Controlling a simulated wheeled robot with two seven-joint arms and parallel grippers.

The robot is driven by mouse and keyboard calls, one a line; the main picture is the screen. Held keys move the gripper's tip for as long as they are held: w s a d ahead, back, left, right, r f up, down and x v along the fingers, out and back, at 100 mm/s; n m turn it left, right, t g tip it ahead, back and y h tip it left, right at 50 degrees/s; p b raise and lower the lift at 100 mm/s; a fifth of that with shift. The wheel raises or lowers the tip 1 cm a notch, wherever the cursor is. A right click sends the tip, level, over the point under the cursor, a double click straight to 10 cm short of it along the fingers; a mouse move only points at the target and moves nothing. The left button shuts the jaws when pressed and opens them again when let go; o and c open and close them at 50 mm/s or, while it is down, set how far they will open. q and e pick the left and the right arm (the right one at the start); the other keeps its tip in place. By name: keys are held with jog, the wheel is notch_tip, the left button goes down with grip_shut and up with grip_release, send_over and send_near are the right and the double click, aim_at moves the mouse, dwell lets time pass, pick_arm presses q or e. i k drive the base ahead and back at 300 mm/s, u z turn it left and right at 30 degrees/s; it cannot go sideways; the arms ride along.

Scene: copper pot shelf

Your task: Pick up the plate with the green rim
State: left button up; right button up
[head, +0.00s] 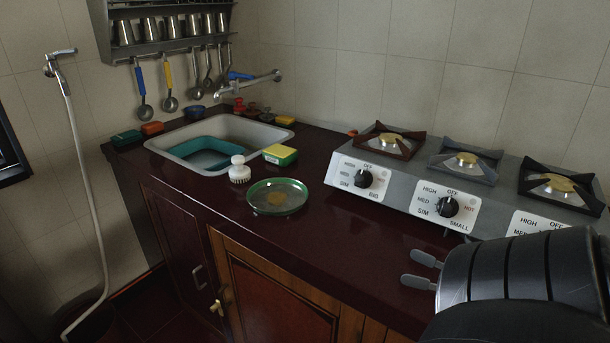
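The plate with the green rim (292,197) lies flat on the dark red countertop, right of the sink and near the counter's front edge. It has a brownish patch in its middle. My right gripper (422,270) comes in from the lower right, over the counter in front of the stove. Its two grey fingertips are apart with nothing visible between them. It is well to the right of the plate and not touching it. My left gripper is not in view.
A white scrub brush (239,170) and a yellow-green sponge (280,155) stand just behind the plate. The sink (163,145) holds a teal basin (222,143). A stove (400,195) with knobs is at right. The counter (345,240) between plate and gripper is clear.

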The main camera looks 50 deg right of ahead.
aim_at(274, 196)
jog(key=z, duration=1.15)
jog(key=i, duration=0.25)
jog(key=u, duration=0.5)
